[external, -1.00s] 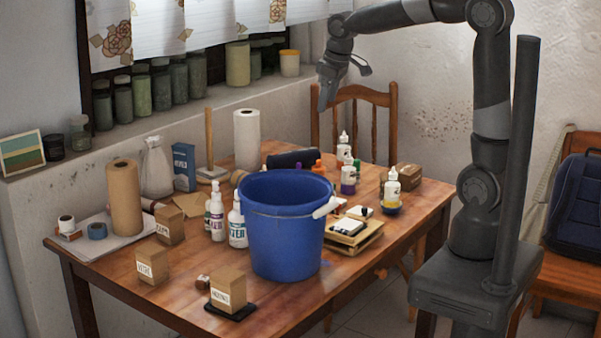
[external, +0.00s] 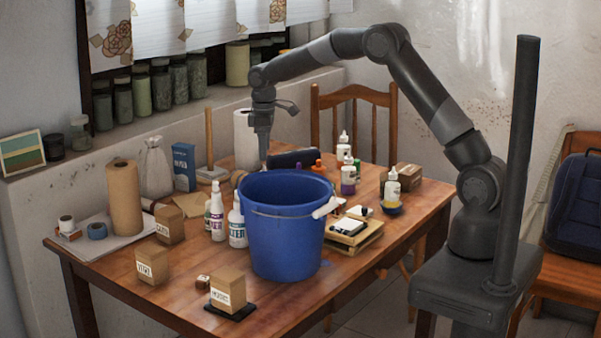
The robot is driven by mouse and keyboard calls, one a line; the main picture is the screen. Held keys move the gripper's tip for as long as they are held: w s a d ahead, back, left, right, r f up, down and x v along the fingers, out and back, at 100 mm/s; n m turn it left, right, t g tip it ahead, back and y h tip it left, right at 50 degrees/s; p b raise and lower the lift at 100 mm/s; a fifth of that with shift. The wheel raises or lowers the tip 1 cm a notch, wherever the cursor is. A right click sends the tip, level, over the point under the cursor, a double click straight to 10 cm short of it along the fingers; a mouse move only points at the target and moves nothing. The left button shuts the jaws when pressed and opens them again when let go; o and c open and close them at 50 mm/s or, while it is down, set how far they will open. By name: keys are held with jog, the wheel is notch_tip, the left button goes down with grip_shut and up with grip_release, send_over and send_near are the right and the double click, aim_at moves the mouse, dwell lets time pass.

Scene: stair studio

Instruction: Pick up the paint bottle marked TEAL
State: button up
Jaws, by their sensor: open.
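No label reading TEAL can be made out. Small paint bottles stand behind and to the right of the blue bucket: one with purple paint (external: 348,181), one with yellow paint (external: 392,189), a white-topped one (external: 343,150) and an orange-capped one (external: 318,168). Part of the table behind the bucket is hidden, so a bottle there cannot be ruled out. My gripper (external: 263,163) is open and points down, appearing just above the bucket's far rim at its left. Its fingertips are small, and I see nothing held between them.
The large blue bucket (external: 286,235) stands mid-table. White spray bottles (external: 237,225) are left of it, and a wooden stack (external: 352,236) is right. A paper towel roll (external: 245,140) and dark roll (external: 292,159) are near my gripper. The front right tabletop is fairly clear.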

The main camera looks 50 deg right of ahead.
notch_tip(320, 180, down, 5)
jog(key=shift+f, duration=0.15)
jog(key=f, duration=0.5)
jog(key=shift+w+f, duration=0.1)
jog(key=shift+w, duration=0.15)
jog(key=c, duration=1.1)
jog(key=shift+c, duration=0.2)
